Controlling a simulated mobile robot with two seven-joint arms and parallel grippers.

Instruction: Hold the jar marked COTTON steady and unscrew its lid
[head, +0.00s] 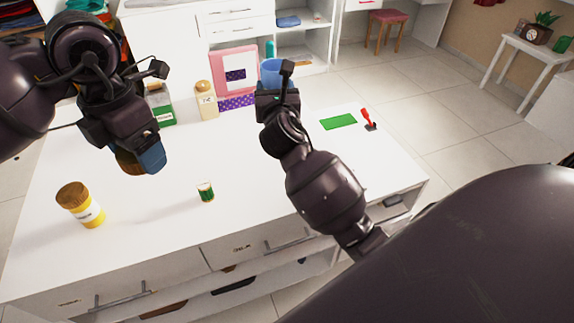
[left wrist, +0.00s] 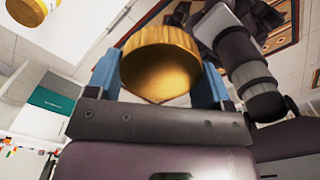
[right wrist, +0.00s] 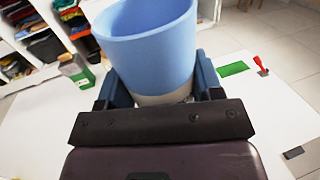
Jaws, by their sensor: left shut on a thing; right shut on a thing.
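My left gripper (head: 148,165) is shut on a round wooden lid (left wrist: 160,65), held above the left part of the table. The lid also shows in the head view (head: 128,163), partly behind the gripper. My right gripper (head: 278,88) is shut on a blue jar (right wrist: 150,50) with a pale lower band. The jar's top looks open, with no lid on it. It also shows in the head view (head: 270,72), held above the table. No lettering on it is readable, so I cannot confirm the COTTON mark. The lid and jar are well apart.
A yellow jar (head: 91,215) with a wooden lid stands front left. A small green-labelled tin (head: 205,191) stands mid-table. A green box (head: 160,106), cream jar (head: 206,103) and pink frame (head: 233,60) stand at the back. A green pad (head: 338,121) and red stamp (head: 368,117) lie right.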

